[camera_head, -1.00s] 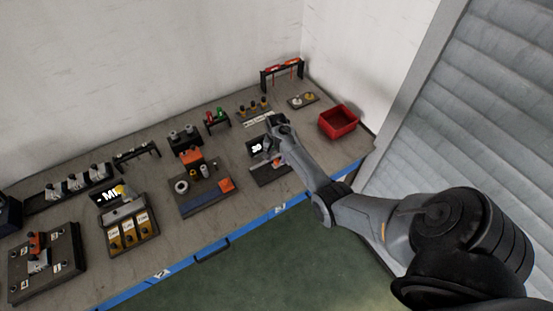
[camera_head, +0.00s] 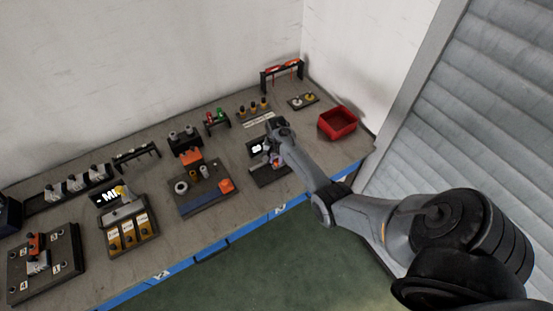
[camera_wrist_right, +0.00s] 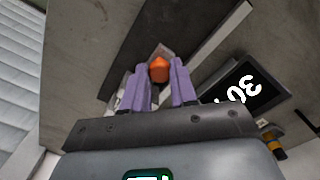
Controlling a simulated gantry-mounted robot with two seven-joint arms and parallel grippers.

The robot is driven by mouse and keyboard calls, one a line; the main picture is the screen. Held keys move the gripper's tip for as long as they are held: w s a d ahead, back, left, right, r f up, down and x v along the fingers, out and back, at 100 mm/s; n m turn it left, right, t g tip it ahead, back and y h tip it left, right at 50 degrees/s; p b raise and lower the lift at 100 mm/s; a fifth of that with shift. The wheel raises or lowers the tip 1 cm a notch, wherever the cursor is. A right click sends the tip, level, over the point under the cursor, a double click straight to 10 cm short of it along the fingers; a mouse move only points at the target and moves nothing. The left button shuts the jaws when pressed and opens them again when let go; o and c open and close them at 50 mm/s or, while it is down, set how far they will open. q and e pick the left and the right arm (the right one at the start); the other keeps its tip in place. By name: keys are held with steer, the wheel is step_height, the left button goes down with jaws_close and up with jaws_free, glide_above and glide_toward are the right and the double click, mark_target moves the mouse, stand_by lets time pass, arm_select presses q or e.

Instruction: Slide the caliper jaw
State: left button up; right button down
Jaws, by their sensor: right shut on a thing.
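The caliper station is a dark plate (camera_head: 268,178) near the table's front edge, towards the right of the head view, with a small black display (camera_head: 256,147) behind it. My right gripper (camera_wrist_right: 160,84) reaches down over this plate. In the right wrist view its two purple fingers stand on either side of an orange piece (camera_wrist_right: 159,70), which I take to be the caliper jaw, and are shut on it. The display (camera_wrist_right: 245,88) shows upside down there, with white figures that look like 30. The gripper hides most of the caliper. My left gripper is not in view.
A red bin (camera_head: 338,122) stands to the right. Holders with small parts line the back, and a red-topped rack (camera_head: 283,75) stands at the far corner. Bare table lies right of the station.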

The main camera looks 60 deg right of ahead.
steer(key=a, duration=0.1)
steer(key=w+a+p, duration=0.1)
steer(key=shift+w+a+r, duration=0.15)
steer(key=shift+w+a, duration=0.1)
steer(key=shift+a, duration=0.3)
steer(key=c, duration=1.3)
jaws_free()
steer(key=o, duration=0.4)
steer(key=shift+w+a, duration=0.1)
steer(key=shift+w, duration=0.05)
step_height(320, 180, up, 11)
steer(key=shift+f+p, duration=0.2)
steer(key=shift+p, duration=0.55)
